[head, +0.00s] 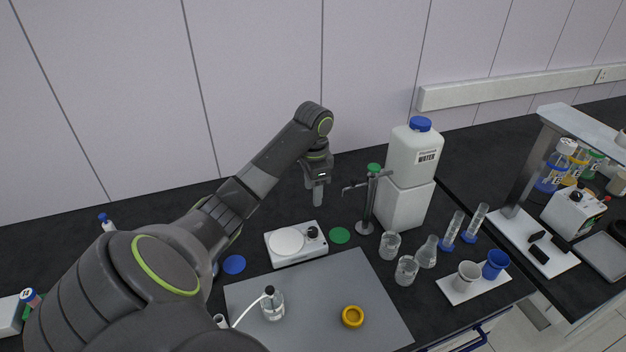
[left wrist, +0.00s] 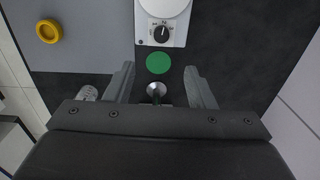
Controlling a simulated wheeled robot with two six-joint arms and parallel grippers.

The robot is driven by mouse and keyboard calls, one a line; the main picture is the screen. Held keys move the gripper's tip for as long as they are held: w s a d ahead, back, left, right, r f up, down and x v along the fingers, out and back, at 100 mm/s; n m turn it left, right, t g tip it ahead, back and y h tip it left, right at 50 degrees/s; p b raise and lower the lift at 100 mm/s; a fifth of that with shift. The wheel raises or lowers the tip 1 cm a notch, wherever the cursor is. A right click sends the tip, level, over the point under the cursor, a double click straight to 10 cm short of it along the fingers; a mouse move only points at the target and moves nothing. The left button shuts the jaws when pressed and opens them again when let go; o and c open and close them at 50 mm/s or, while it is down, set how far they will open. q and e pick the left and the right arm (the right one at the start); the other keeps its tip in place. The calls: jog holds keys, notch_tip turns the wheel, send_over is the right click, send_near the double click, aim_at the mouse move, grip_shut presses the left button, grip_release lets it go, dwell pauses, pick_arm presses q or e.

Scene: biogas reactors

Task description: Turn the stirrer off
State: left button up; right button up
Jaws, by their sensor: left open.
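The stirrer (head: 296,244) is a white box with a round pale plate (head: 286,241) and a black knob (head: 313,232) at its right end. It stands on the black bench, behind the grey mat. My left gripper (head: 318,199) is open and empty, pointing down above the bench behind the knob. In the left wrist view the stirrer (left wrist: 149,37) is at the top, with the knob (left wrist: 161,34) ahead of my open left fingers (left wrist: 160,68), apart from them. A light line on the knob points roughly up in that view. My right gripper is not in view.
A green disc (head: 340,235) lies right of the stirrer, near a clamp stand (head: 365,227). Beakers (head: 390,246) and a water container (head: 414,156) stand further right. A bottle with a tube (head: 272,305) and a yellow ring (head: 352,316) are on the grey mat (head: 310,318).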

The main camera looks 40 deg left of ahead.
pick_arm(q)
send_over(313, 230)
notch_tip(313, 230, down, 9)
jog(key=shift+d+f+p, duration=0.1)
jog(key=shift+p, duration=0.35)
notch_tip(313, 230, down, 6)
jog(key=shift+r+p, duration=0.1)
jog(key=shift+p, duration=0.2)
jog(key=shift+f, duration=0.25)
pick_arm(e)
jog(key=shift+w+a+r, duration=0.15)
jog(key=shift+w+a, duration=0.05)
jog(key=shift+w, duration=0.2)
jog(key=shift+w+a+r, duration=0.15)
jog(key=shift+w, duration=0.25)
pick_arm(q)
jog(key=c, duration=1)
jog(key=shift+r, duration=0.1)
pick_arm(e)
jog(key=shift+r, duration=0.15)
